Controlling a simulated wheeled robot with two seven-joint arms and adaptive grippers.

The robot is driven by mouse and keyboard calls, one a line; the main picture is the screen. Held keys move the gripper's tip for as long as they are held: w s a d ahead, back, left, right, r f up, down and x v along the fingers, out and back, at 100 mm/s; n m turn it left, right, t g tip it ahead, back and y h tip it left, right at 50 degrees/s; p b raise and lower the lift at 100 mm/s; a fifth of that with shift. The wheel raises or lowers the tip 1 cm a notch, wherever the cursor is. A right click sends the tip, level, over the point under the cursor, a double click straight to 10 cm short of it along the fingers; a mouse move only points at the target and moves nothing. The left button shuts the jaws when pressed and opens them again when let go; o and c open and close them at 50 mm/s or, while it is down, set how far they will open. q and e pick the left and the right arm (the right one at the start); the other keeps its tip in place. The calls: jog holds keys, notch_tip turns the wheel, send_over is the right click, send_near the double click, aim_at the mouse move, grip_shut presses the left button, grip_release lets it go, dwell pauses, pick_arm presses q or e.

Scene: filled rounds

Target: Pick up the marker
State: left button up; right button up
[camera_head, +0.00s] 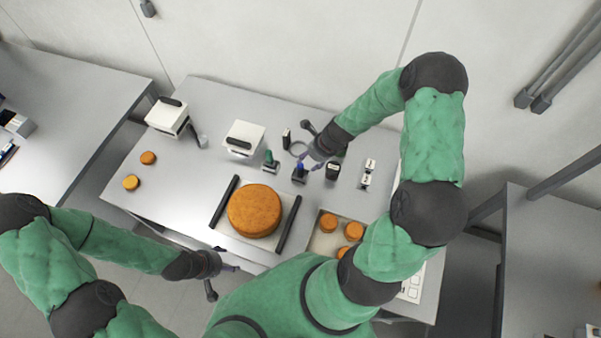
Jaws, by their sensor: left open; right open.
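I cannot tell for certain which small item is the marker. A small dark item with a blue top (299,174) stands on the table, and a similar one with a green top (269,163) stands to its left. A slim black-and-white upright item (286,138) stands behind them. My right gripper (306,164) is open, with its fingers close by the blue-topped item; I cannot tell whether they touch it. My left gripper (228,267) is open and empty near the table's front edge.
A large orange round (254,211) lies between two dark bars. A tray (315,245) holds smaller rounds, and two more (148,158) lie at the left. White boxes (243,138) stand at the back. A dark cup (332,171) is right of my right gripper.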

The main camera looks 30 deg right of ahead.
aim_at(302, 166)
jog(key=shift+a+f, duration=0.2)
jog(key=shift+f, duration=0.15)
jog(key=b+x, duration=0.1)
jog(key=x, duration=0.3)
jog(key=shift+w+a+f, duration=0.1)
jog(key=shift+w+f, duration=0.05)
grip_shut()
